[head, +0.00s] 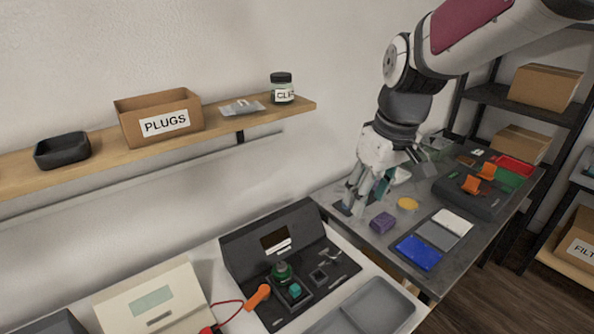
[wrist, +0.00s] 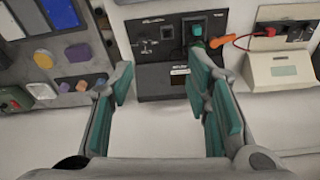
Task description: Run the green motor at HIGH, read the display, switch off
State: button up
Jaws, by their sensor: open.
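The black test station (head: 240,262) stands on the white bench, with its dark display (head: 276,243) on the raised back panel. The display's reading is too small to make out. A dark green round part (head: 282,271), likely the green motor, sits on the station beside a teal block (head: 294,290) in a square frame. An orange lever-like piece (head: 258,296) lies at the station's left side. My gripper (head: 366,200) is open and empty, over the grey table right of the station. In the wrist view the station (wrist: 150,82) lies beyond my open fingers (wrist: 162,85), partly hidden.
A cream meter box (head: 150,300) with a red lead stands left of the station. A grey tray (head: 372,308) is in front. A purple block (head: 382,223), yellow piece (head: 408,204) and blue bin (head: 419,253) lie on the grey table. A shelf (head: 80,170) runs above.

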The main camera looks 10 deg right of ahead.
jog(key=w+f+n+g, duration=0.1)
jog(key=w+f+n, duration=0.2)
jog(key=w+f, duration=0.7)
jog(key=n+g, duration=0.1)
jog(key=n, duration=0.1)
send_over(336, 258)
notch_tip(336, 258, down, 9)
jog(key=shift+h, duration=0.4)
notch_tip(336, 258, down, 14)
jog(key=shift+w+d+f+p, duration=0.1)
jog(key=shift+p, duration=0.75)
jog(key=shift+c, duration=0.3)
grip_shut()
